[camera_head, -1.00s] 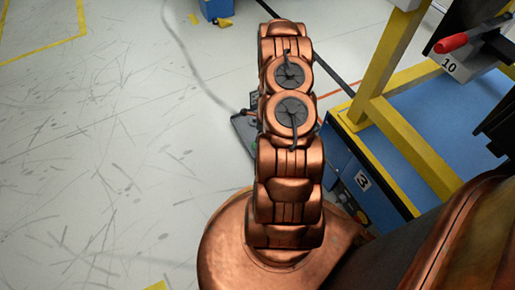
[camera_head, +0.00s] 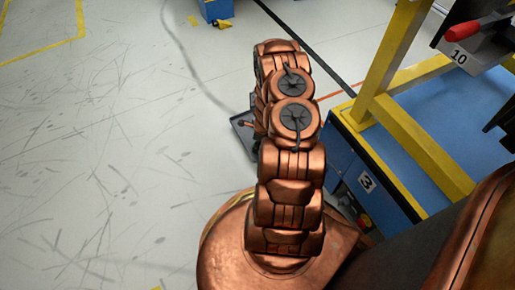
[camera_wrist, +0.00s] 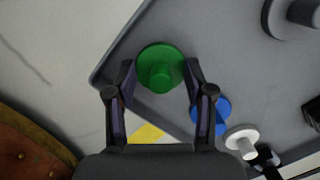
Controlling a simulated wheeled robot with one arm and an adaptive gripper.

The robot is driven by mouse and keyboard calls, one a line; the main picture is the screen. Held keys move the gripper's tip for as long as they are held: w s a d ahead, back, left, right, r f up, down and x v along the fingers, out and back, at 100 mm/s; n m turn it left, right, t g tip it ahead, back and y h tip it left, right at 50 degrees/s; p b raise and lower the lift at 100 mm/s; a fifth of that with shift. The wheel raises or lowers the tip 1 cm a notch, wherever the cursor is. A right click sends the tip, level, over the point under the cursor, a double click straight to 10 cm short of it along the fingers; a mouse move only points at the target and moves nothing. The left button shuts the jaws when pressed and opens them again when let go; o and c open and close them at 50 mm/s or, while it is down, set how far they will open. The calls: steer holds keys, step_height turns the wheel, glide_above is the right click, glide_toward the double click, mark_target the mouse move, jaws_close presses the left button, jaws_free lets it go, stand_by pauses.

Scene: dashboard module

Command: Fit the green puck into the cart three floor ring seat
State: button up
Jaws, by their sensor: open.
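The green puck (camera_wrist: 161,68) stands on a grey tray (camera_wrist: 225,60) in the wrist view, near the tray's left corner. It has a wide round flange with a smaller raised round part. My gripper (camera_wrist: 160,76) is open, with one finger on each side of the puck. I cannot tell whether the fingers touch it. In the head view my arm hides the puck and most of the gripper; part of the tray (camera_head: 242,136) shows left of the arm. The blue cart (camera_head: 345,165) labelled 3 stands right of the arm. I cannot make out its floor ring seat.
On the tray, a blue puck (camera_wrist: 213,115) sits close to my right finger, with a white puck (camera_wrist: 241,140) beyond it. A grey round part (camera_wrist: 290,16) is at the upper right. A yellow frame (camera_head: 400,60) rises from the blue cart. Open floor lies left.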

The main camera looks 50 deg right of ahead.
jaws_close()
stand_by(0.3)
steer(key=shift+r, duration=0.15)
step_height(320, 180, up, 4)
steer(key=shift+f+p, duration=0.15)
steer(key=shift+p, duration=0.85)
steer(key=shift+s+a, duration=0.35)
steer(key=shift+a, duration=0.35)
steer(key=shift+s+a, duration=0.35)
steer(key=shift+a, duration=0.3)
steer(key=s+a+r+b, duration=0.1)
steer(key=s+a, duration=0.4)
steer(key=a, duration=0.6)
steer(key=shift+s+a, duration=0.25)
steer(key=shift+a, duration=0.1)
